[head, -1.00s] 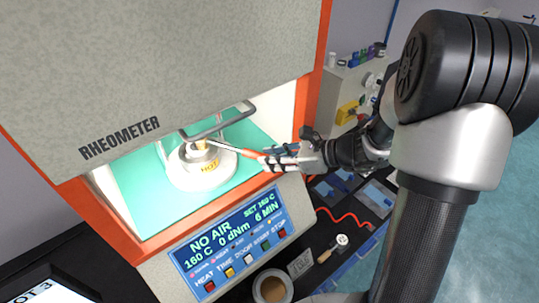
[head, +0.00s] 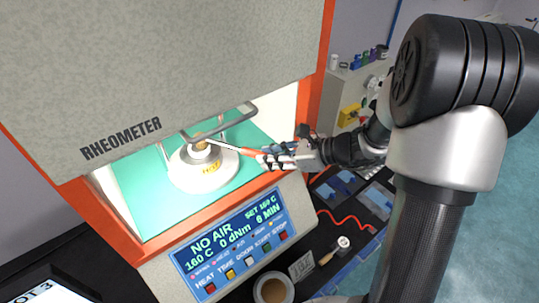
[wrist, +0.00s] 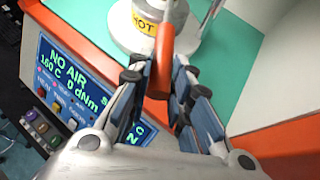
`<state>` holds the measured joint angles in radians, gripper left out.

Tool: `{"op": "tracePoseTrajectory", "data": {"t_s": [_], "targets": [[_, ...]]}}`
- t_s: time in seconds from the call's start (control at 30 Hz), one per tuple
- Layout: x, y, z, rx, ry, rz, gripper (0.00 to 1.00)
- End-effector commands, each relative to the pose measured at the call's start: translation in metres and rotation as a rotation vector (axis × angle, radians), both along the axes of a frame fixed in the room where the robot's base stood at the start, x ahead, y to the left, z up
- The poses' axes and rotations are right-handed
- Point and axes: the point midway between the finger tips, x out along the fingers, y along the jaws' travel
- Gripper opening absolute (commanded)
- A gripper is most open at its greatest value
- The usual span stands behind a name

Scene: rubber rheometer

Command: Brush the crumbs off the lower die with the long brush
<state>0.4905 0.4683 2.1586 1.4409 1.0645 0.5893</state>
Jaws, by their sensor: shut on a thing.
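My gripper (head: 262,157) is shut on the orange handle of the long brush (head: 248,152), in front of the rheometer's open chamber. In the wrist view the handle (wrist: 160,65) stands between the two blue-padded fingers. The brush's thin pale shaft runs left into the chamber, its tip at the top of the lower die (head: 201,151). The die sits on a round white base with a yellow HOT label, which also shows in the wrist view (wrist: 142,28). Crumbs are too small to tell, and whether the bristles touch the die is unclear.
A grey bar handle (head: 222,124) and thin posts stand close around the die. The orange chamber frame (head: 170,232) edges the opening. The control panel (head: 235,232) below reads NO AIR and 160 C. A tape roll (head: 273,288) and small tools lie on the dark bench.

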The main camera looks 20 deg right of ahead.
Motion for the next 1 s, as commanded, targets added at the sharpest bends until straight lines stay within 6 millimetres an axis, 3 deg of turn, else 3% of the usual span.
{"op": "tracePoseTrajectory", "data": {"t_s": [0.27, 0.63, 1.0], "targets": [[-0.015, -0.006, 0.001, 0.001, 0.001, 0.0, 0.0], [-0.015, -0.006, 0.003, 0.001, -0.001, 0.0, 0.0], [-0.015, -0.006, 0.021, 0.0, -0.001, 0.0, 0.0]]}}
